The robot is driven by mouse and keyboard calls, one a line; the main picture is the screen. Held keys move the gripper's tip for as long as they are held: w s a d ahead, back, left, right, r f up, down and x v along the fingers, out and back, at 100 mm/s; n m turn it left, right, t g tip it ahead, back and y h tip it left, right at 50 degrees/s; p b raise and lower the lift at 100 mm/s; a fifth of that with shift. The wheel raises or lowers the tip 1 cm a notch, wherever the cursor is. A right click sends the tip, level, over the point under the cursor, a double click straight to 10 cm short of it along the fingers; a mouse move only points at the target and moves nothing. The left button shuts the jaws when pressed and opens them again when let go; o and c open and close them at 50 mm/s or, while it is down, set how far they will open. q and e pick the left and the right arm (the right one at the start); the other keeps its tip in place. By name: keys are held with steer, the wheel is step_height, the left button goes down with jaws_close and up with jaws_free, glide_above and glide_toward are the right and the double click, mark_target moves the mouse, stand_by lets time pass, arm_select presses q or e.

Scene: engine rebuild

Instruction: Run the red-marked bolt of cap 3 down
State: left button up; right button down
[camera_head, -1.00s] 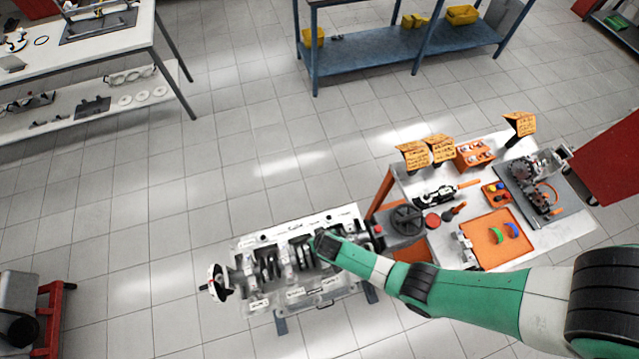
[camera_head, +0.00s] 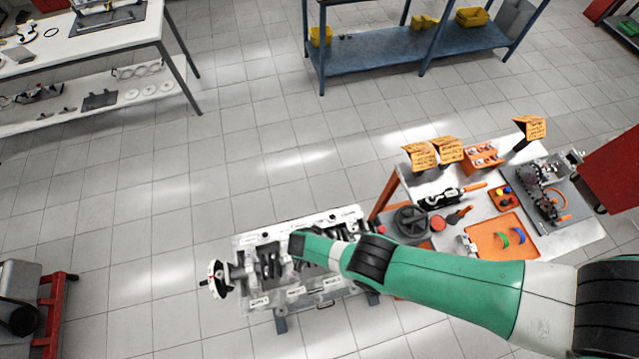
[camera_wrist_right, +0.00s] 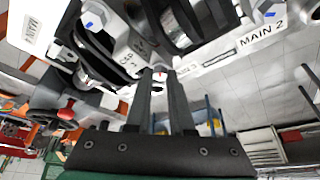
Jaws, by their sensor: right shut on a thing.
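The engine block (camera_head: 262,301) lies on its stand in the head view, its bearing caps and crank parts facing up. My right arm reaches over it from the right, and its wrist hides the spot being worked on. In the right wrist view the cap labelled CAP 3 (camera_wrist_right: 128,62) sits in the upper middle. My right gripper (camera_wrist_right: 159,73) is shut on a bolt with a red mark (camera_wrist_right: 159,69) beside that label. The bolt is mostly hidden between the fingertips, so its depth cannot be told. My left gripper is not in view.
A MAIN 2 label (camera_wrist_right: 262,32) and blue-marked bolts (camera_wrist_right: 93,21) are near the fingers. A handwheel (camera_head: 218,279) stands at the block's left end. On the right, a workbench (camera_head: 571,243) holds an orange tray (camera_head: 486,232) and tools.

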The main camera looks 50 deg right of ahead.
steer(key=shift+w+m+b, duration=0.15)
steer(key=shift+m+b, duration=0.2)
steer(key=shift+m, duration=0.15)
steer(key=shift+r, duration=0.1)
steer(key=c, duration=1.1)
jaws_free()
steer(key=shift+o, duration=0.2)
steer(key=p+v, duration=1)
steer(key=v, duration=0.1)
steer(key=shift+r, duration=0.3)
